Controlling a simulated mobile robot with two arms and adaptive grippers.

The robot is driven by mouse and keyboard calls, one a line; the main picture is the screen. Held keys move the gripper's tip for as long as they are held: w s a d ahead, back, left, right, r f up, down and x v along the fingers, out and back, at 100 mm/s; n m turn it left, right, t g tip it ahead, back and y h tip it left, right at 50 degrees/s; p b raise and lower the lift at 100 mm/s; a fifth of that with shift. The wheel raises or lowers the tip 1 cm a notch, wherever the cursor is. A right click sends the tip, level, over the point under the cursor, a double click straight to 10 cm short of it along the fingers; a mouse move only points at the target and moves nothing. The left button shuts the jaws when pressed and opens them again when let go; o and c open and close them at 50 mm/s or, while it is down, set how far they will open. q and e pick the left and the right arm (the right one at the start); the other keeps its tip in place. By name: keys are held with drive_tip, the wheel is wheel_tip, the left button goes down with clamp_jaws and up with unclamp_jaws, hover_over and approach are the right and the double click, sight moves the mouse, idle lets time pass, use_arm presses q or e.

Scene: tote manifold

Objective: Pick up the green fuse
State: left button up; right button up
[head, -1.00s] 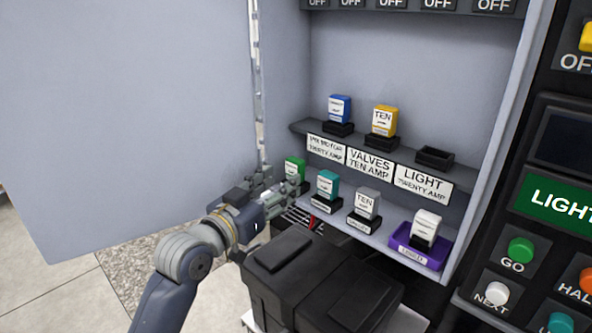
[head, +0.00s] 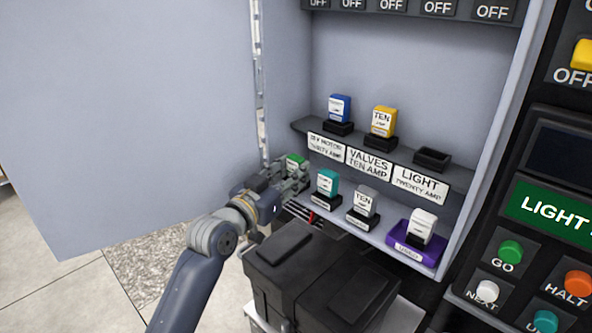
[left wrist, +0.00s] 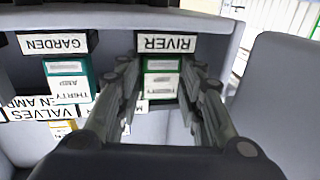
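The green fuse (head: 296,160) stands at the left end of the lower shelf, partly hidden by my left gripper (head: 292,178). In the left wrist view the green fuse (left wrist: 162,80) is upside down behind the RIVER label. The fingers of my left gripper (left wrist: 161,82) lie on either side of it, with a narrow gap showing at each side, so they look open around it. My right gripper is not in view.
A teal fuse (head: 328,182), a grey fuse (head: 366,201) and a white fuse in a purple holder (head: 402,240) share the lower shelf. Blue (head: 340,107) and yellow (head: 384,121) fuses stand above, beside an empty socket (head: 433,158). The cabinet door (head: 130,110) is left.

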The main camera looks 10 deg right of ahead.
sight(290, 161)
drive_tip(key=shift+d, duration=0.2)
